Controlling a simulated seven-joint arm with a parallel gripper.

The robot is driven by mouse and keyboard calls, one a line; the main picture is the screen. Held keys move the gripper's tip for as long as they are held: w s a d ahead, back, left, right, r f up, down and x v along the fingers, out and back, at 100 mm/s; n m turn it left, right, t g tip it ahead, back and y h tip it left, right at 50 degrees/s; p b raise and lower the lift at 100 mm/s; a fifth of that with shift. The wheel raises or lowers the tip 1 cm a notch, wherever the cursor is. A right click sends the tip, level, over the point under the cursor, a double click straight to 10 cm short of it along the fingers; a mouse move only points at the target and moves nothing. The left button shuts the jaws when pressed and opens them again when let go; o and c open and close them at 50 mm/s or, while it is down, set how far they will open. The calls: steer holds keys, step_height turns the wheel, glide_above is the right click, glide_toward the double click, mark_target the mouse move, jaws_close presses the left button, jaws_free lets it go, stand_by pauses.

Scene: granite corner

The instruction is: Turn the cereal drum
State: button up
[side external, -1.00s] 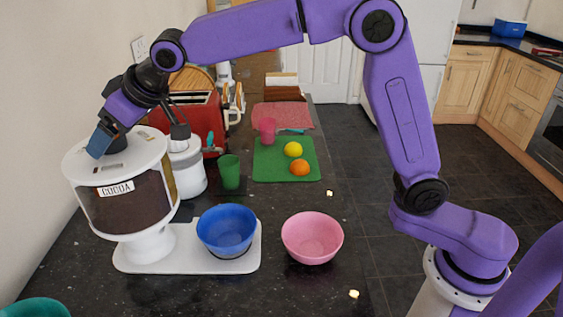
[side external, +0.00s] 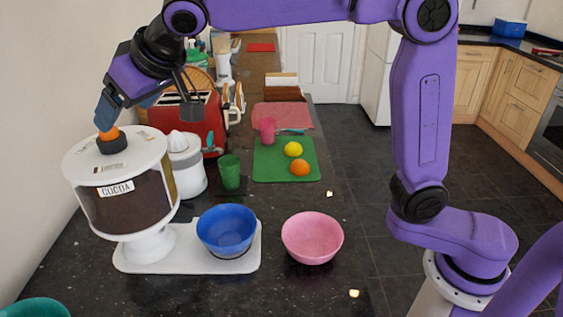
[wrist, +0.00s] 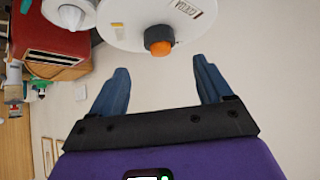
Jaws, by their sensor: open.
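The cereal drum (side external: 128,208) is a round dispenser with a white lid, dark contents and a label reading COCOA. It stands on a white base at the left of the counter. On its lid is a black knob (side external: 112,146) with an orange top, which also shows in the wrist view (wrist: 159,46). My gripper (side external: 127,114) is open and empty, just above the knob in the side view. In the wrist view its blue fingers (wrist: 162,83) are spread apart, with the knob beyond them and between their lines. A blue bowl (side external: 227,228) sits on the base plate.
A pink bowl (side external: 312,238) stands right of the base plate. Behind the drum are a white juicer (side external: 186,168), a red toaster (side external: 204,117) and a green cup (side external: 229,172). A green board (side external: 272,170) holds fruit. The wall is close on the left.

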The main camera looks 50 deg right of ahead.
steer(key=v, duration=0.9)
steer(key=s+d+f+n+g, duration=0.2)
steer(key=s+d+f, duration=0.4)
steer(key=f, duration=0.2)
steer(key=s+d+f+n+g+h, duration=0.1)
steer(key=s+d+f+n+g, duration=0.2)
steer(key=s+d+f, duration=0.3)
steer(key=shift+s+d+f, duration=0.15)
steer(key=shift+d+f, duration=0.25)
steer(key=shift+f, duration=0.7)
